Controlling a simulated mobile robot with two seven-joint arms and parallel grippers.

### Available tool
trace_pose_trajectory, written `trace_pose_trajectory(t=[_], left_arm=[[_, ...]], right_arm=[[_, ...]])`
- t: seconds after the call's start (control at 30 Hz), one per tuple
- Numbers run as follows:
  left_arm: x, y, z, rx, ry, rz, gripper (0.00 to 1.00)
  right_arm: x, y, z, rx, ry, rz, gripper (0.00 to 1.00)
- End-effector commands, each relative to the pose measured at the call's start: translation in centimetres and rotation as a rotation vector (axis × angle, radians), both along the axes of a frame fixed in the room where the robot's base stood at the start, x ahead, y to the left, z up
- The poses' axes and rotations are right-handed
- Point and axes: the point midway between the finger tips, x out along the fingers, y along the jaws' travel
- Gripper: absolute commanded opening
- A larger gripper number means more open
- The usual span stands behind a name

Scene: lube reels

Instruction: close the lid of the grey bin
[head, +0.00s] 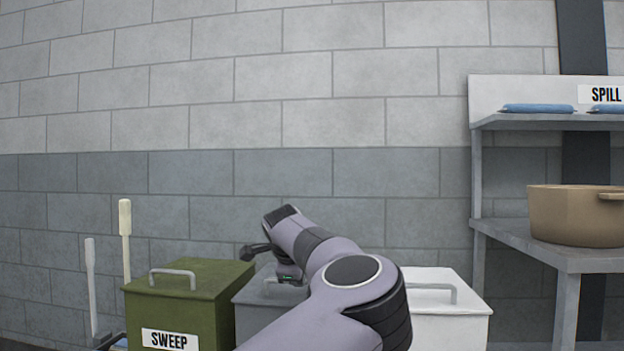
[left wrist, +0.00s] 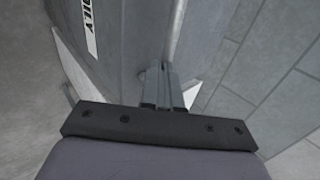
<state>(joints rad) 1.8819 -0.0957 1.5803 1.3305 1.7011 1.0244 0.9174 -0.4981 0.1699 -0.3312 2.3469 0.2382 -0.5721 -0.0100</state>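The grey bin (head: 251,316) stands between a green bin and a white bin in the head view, largely hidden behind my left arm. Its visible top looks flat and level with the neighbouring bins, but my arm hides most of the lid. In the left wrist view the bin's grey side (left wrist: 130,40) carries a white label ending in "ILY". My left gripper (left wrist: 163,72) has its two fingers together, pointing at the bin close to a pale edge or bar. Whether the fingers touch it I cannot tell. My right gripper is not in view.
A green bin (head: 190,312) labelled "SWEEP" is at the left and a white bin (head: 447,300) at the right, both lidded. Brushes (head: 125,240) stand farther left. A grey shelf (head: 515,235) at the right holds a brown pot (head: 572,216). A block wall is behind.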

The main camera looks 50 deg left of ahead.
Motion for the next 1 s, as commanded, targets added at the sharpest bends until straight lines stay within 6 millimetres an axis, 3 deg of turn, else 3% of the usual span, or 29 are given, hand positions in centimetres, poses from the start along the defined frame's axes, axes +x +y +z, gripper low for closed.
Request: trace_pose_trajectory(t=[0.17, 0.33, 0.4, 1.0], left_arm=[[-0.3, 0.2, 1.7, -0.002, 0.001, 0.002, 0.0], [-0.9, 0.6, 5.0, 0.001, -0.002, 0.006, 0.0], [-1.7, -0.3, 4.6, 0.001, -0.001, 0.006, 0.0], [-7.4, -5.0, 8.1, 0.001, -0.001, 0.006, 0.0]], right_arm=[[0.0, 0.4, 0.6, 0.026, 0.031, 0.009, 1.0], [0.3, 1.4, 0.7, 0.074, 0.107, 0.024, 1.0], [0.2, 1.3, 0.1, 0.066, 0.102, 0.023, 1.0], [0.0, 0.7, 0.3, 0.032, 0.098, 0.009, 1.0]])
